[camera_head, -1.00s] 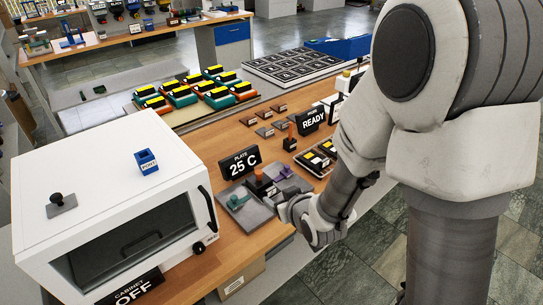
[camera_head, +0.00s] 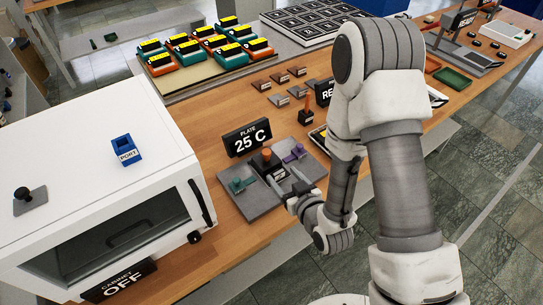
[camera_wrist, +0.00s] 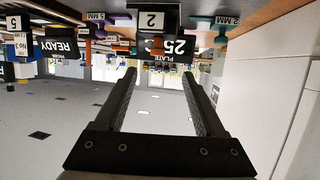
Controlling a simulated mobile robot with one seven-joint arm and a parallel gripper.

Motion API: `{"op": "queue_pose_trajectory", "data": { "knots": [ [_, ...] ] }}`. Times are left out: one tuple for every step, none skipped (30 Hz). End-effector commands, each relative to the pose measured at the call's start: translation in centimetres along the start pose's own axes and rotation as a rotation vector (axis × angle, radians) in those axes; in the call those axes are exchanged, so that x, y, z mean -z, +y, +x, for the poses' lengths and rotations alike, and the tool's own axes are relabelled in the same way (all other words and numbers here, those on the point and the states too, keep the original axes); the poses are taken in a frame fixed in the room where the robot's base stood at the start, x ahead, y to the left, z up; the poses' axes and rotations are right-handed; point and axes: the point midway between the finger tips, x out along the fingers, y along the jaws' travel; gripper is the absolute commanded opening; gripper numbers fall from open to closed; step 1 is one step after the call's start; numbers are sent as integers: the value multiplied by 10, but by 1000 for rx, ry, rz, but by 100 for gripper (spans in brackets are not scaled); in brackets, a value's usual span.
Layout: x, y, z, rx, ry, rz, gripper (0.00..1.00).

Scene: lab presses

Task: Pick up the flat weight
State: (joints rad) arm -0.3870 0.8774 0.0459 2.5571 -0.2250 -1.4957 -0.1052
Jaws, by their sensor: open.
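A flat grey plate with a black knob (camera_head: 30,200), which looks like the flat weight, lies on top of the white cabinet (camera_head: 90,170) at the left. My gripper (camera_head: 293,187) is well to its right, at the front edge of the grey plate station (camera_head: 250,205). In the wrist view my gripper (camera_wrist: 162,75) shows two dark fingers spread apart with nothing between them. The upside-down "25 C" sign (camera_wrist: 175,48) and a block marked 2 (camera_wrist: 151,20) show beyond the fingertips. The flat weight is not seen in the wrist view.
A blue PORT holder (camera_head: 124,150) stands on the cabinet top near the weight. The plate station carries green, orange and purple handled pieces. Several small grey and brown pieces and a tray of coloured blocks (camera_head: 200,50) lie behind. Floor is open at the right.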

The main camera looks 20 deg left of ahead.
Motion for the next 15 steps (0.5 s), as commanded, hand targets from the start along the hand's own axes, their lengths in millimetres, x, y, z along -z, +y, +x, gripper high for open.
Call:
{"op": "queue_pose_trajectory", "data": {
  "knots": [
    [-2,0,5,1,5,-1,72],
    [-2,0,8,1,7,-2,72],
    [-3,0,12,1,6,-2,72],
    [-4,0,15,1,7,-1,72],
    [-4,0,18,0,7,-1,72],
    [-4,0,23,-1,7,-1,72],
    [-4,0,26,-1,7,-2,72],
    [-3,1,27,-1,7,-2,72],
    [-4,1,28,-1,6,-1,72],
    [-3,1,30,-1,6,-1,72],
    [-3,1,31,0,6,-1,72],
    [-4,1,32,0,6,-1,72],
    [-3,1,33,1,7,-1,72],
    [-4,1,34,1,5,0,72],
    [-3,1,36,1,6,-1,72]
  ]
}}
